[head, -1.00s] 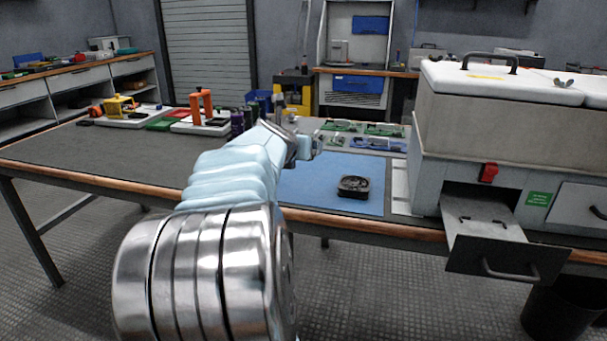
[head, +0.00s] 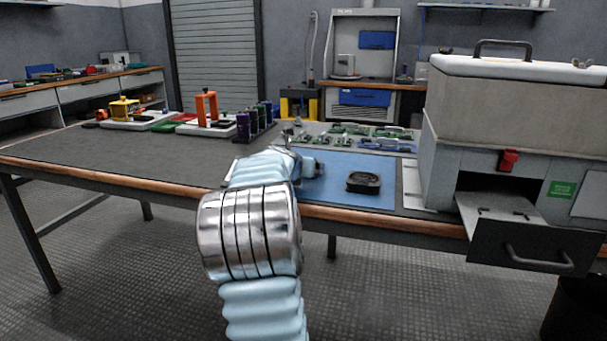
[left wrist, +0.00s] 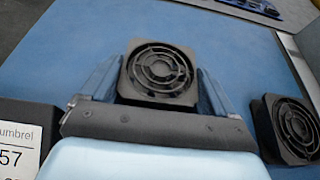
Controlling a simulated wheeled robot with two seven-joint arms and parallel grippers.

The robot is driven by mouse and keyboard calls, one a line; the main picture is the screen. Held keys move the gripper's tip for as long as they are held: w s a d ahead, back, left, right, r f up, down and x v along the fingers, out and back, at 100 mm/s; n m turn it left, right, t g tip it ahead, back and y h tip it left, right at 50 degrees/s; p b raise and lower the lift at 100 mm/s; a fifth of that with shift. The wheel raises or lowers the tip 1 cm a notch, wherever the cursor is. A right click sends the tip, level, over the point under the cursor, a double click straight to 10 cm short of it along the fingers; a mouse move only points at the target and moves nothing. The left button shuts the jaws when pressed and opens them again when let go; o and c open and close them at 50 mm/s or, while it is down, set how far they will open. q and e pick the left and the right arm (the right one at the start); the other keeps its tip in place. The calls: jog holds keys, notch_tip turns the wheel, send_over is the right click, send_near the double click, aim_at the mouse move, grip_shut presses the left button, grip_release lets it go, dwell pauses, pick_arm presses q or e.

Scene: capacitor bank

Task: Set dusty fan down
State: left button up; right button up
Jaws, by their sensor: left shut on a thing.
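My left gripper (left wrist: 158,92) is shut on a black square fan (left wrist: 160,72) with a round ringed grille, one finger on each side. The blue mat (left wrist: 90,35) lies under and around it; whether the fan touches the mat I cannot tell. In the head view the left gripper (head: 312,168) is low over the left part of the blue mat (head: 340,191), and its fan is mostly hidden. A second black fan (head: 364,182) lies flat on the mat, to the right; it also shows in the left wrist view (left wrist: 292,128). Dust is not discernible on either. My right gripper is not in view.
A large grey cabinet (head: 520,110) with an open drawer (head: 535,245) stands at the right. Green circuit boards (head: 375,133) lie behind the mat. Dark cylinders (head: 255,120) and an orange stand (head: 207,108) are back left.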

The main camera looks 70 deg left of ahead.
pick_arm(q)
jog(key=shift+r, duration=0.15)
jog(key=o, duration=0.8)
jog(key=p+v, duration=0.1)
jog(key=v, duration=1)
jog(key=shift+r+p, duration=0.15)
jog(key=shift+p, duration=0.25)
jog(key=shift+s+d, duration=0.35)
